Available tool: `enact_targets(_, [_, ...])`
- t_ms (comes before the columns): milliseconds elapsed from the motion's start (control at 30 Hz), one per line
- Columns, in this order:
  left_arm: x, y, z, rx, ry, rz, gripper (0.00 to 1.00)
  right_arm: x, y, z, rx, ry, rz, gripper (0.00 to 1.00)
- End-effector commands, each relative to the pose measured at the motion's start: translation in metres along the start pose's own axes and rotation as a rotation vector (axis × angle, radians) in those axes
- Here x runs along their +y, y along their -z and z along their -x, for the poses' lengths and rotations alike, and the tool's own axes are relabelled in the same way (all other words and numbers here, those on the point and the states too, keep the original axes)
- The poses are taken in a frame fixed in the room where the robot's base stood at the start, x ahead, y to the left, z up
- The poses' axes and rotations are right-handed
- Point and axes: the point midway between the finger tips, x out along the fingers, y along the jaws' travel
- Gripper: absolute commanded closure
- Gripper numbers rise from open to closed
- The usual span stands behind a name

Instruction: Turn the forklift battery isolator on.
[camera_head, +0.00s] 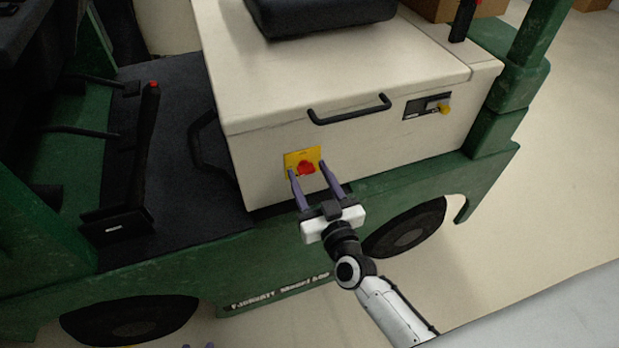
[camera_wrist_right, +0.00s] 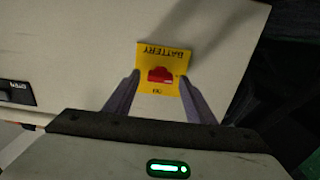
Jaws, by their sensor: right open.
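The battery isolator is a red knob (camera_head: 306,168) on a yellow plate (camera_head: 292,157), set in the cream front panel of the green forklift. In the right wrist view, the red knob (camera_wrist_right: 160,75) sits on the yellow plate (camera_wrist_right: 165,50), whose BATTERY lettering appears upside down; a short, small word is at the opposite edge. My right gripper (camera_head: 306,169) is open. Its two purple fingers reach toward the panel, one on each side of the knob, with visible gaps between them and the knob. Whether the fingertips touch the panel cannot be told.
A black handle bar (camera_head: 350,110) sticks out above the isolator. A dark panel with a yellow key-like piece (camera_head: 443,108) is to its right. A black seat (camera_head: 320,12) is on top. The green lower body and wheel (camera_head: 405,228) lie below. Floor is clear at right.

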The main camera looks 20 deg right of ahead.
Motion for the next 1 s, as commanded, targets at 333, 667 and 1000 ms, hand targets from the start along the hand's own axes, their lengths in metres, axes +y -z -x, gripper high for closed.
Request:
enact_targets(333, [0.0039,-0.0023,0.0015,-0.003,-0.007,-0.001,0.69,0.0001,0.0003,-0.0047,-0.001,0.0,-0.001,0.5])
enact_targets(667, [0.004,-0.003,0.0018,-0.004,-0.007,0.0,0.69,0.0001,0.0002,-0.0044,-0.001,0.0,-0.001,0.91])
enact_targets(1000, [0.0032,-0.0022,0.0025,-0.004,-0.005,0.001,0.69,0.0004,0.0003,-0.0043,-0.001,0.001,-0.088,0.91])
